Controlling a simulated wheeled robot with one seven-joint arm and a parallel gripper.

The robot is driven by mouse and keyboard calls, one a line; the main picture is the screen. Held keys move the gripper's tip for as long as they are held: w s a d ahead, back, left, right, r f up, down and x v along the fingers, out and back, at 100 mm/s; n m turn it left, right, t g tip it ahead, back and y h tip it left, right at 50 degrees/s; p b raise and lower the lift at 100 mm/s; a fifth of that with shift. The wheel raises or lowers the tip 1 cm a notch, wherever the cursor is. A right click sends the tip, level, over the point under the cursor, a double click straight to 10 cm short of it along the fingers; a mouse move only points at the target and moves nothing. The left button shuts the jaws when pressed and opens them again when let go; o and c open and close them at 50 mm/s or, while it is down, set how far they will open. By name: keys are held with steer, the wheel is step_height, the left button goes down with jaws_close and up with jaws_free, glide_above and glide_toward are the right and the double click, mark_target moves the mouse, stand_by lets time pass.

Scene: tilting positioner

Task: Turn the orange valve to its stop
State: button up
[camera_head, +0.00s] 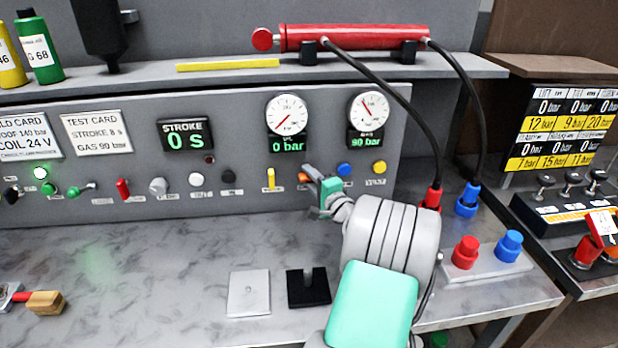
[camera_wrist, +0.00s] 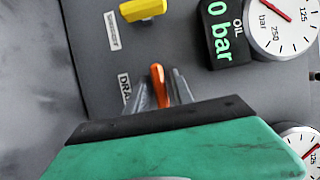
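The orange valve (camera_wrist: 158,86) is a small lever on the grey panel, below the oil gauge. In the head view only a bit of the orange valve (camera_head: 304,177) shows beside my fingers. My gripper (camera_head: 314,174) reaches the panel from the front right. In the wrist view the two grey fingertips of my gripper (camera_wrist: 163,92) stand on either side of the orange lever, very close to it. Whether both fingers press on it cannot be told. The lever's base is hidden by my fingers and hand.
A yellow handle (camera_head: 271,179) sits left of the valve, and blue (camera_head: 344,169) and yellow (camera_head: 379,167) knobs sit right. The oil gauge (camera_head: 287,115) reads 0 bar; the gas gauge (camera_head: 368,113) reads 90 bar. Black hoses hang at the right. The bench's left middle is clear.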

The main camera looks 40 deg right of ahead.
jaws_close()
